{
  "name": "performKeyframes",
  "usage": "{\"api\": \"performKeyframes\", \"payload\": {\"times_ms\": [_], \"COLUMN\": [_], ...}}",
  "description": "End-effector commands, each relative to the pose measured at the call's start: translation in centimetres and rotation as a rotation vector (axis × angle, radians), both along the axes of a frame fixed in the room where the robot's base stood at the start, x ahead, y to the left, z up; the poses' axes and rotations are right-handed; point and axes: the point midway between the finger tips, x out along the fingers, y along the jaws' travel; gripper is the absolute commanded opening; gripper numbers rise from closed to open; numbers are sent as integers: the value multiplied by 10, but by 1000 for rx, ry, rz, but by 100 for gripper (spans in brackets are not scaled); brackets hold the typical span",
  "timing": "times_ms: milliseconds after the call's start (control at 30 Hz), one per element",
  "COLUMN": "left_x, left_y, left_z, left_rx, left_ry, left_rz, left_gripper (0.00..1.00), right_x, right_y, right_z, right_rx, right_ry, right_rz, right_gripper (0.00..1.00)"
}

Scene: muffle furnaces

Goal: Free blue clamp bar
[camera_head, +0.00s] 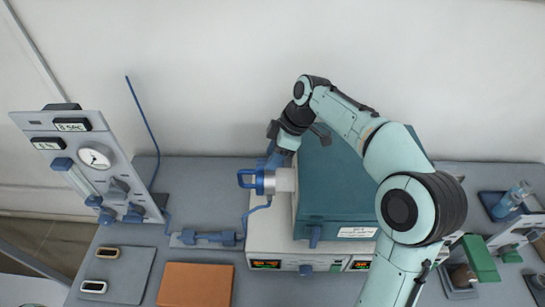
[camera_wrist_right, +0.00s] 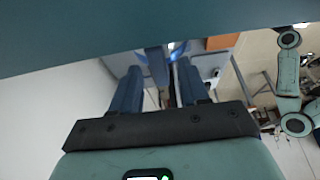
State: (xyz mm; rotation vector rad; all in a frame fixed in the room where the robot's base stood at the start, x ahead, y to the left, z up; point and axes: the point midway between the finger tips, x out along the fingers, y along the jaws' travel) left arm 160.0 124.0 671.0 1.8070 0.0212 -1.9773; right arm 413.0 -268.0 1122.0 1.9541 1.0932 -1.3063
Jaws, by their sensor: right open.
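A blue U-shaped bar (camera_head: 246,179), which looks like the clamp bar, sits at the outer end of a pale cylinder (camera_head: 285,180) on the left side of the teal furnace (camera_head: 338,178). My right gripper (camera_head: 272,153) reaches down behind the furnace's left side, close above and behind the bar. In the wrist view my right gripper (camera_wrist_right: 158,85) is open. A blue piece (camera_wrist_right: 155,62) shows between and beyond its fingers, partly cut off by the teal furnace edge; I cannot tell whether they touch. My left gripper is not in view.
A gauge panel (camera_head: 90,160) stands at the left, with a thin blue rod (camera_head: 141,122) beside it. A blue fitting (camera_head: 207,238), a brown mat (camera_head: 196,285) and a grey tray (camera_head: 130,275) lie in front. A green-topped device (camera_head: 480,258) is at right.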

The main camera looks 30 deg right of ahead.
Motion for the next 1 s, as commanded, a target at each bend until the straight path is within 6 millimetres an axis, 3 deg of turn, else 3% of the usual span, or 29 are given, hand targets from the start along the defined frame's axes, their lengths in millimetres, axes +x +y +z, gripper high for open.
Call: {"api": "performKeyframes", "payload": {"times_ms": [400,533,567,1000], "left_x": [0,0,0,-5], "left_y": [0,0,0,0], "left_z": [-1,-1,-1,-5], "left_rx": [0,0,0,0], "left_ry": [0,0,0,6], "left_rz": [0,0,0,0], "left_gripper": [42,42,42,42], "right_x": [2,2,2,1], "right_y": [3,3,3,3], "right_z": [-7,-7,-7,-7], "right_rx": [1,1,1,0], "right_ry": [-1,-1,-1,-2], "right_rz": [1,1,1,-67], "right_gripper": [45,2,0,0]}}
